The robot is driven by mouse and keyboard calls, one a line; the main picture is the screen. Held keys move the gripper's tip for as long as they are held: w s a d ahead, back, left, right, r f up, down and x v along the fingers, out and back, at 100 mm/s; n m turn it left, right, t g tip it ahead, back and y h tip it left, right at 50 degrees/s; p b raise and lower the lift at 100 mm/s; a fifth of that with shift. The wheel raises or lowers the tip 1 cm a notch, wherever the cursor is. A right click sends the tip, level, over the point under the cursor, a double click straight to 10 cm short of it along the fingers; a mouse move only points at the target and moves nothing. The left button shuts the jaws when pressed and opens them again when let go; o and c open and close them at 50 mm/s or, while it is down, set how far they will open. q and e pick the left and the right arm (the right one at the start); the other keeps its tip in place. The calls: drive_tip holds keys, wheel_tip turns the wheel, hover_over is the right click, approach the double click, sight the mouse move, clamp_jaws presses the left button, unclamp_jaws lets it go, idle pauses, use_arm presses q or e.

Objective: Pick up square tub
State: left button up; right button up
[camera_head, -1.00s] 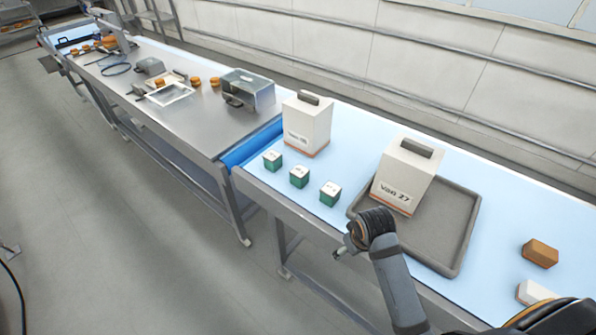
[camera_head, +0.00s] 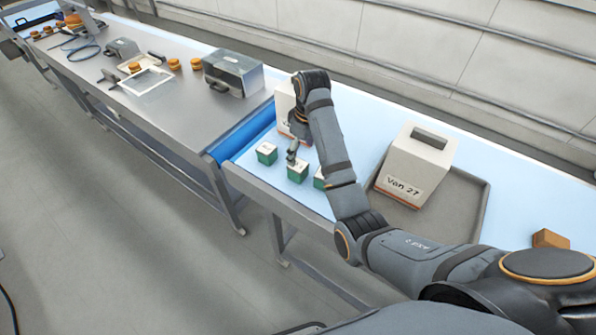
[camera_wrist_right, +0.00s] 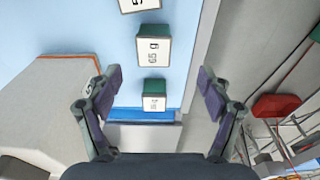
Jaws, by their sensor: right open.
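Three small square tubs with green sides and white labelled lids stand in a row on the pale blue belt. In the head view these are the left tub (camera_head: 267,154), the middle tub (camera_head: 298,171) and the right tub (camera_head: 319,180), which my arm partly covers. My right gripper (camera_head: 292,154) is open and empty above the row, near the left and middle tubs. In the right wrist view, one tub (camera_wrist_right: 154,92) lies between the open fingers (camera_wrist_right: 160,88). A second tub (camera_wrist_right: 154,48) is beyond it and a third (camera_wrist_right: 138,5) is cut off at the top. My left gripper is not in view.
A white carton (camera_head: 283,105) stands close behind the gripper, partly hidden. Another carton marked Van 27 (camera_head: 415,165) stands on a grey tray (camera_head: 467,200). A brown block (camera_head: 549,239) lies at right. A steel table (camera_head: 185,115) adjoins the belt (camera_head: 370,125) at left.

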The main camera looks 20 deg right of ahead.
sight(298, 165)
wheel_tip(298, 165, down, 2)
drive_tip(key=shift+f+b, duration=0.2)
drive_tip(key=shift+b, duration=0.55)
drive_tip(key=shift+w+a+f+p, duration=0.1)
drive_tip(key=shift+w+f+p, duration=0.1)
drive_tip(key=shift+f+p, duration=0.25)
drive_tip(key=shift+w+a+f, duration=0.1)
drive_tip(key=shift+w+f, duration=0.55)
drive_tip(key=shift+f, duration=0.15)
drive_tip(key=shift+f+p, duration=0.65)
drive_tip(key=shift+p, duration=0.5)
wheel_tip(298, 165, down, 3)
drive_tip(key=shift+w+f+p, duration=0.1)
drive_tip(key=shift+f+p, duration=0.1)
drive_tip(key=shift+p, duration=0.2)
drive_tip(key=shift+w+f, duration=0.15)
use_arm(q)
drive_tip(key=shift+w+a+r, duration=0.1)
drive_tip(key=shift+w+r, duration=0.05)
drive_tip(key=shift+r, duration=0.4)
use_arm(e)
drive_tip(key=c, duration=1.3)
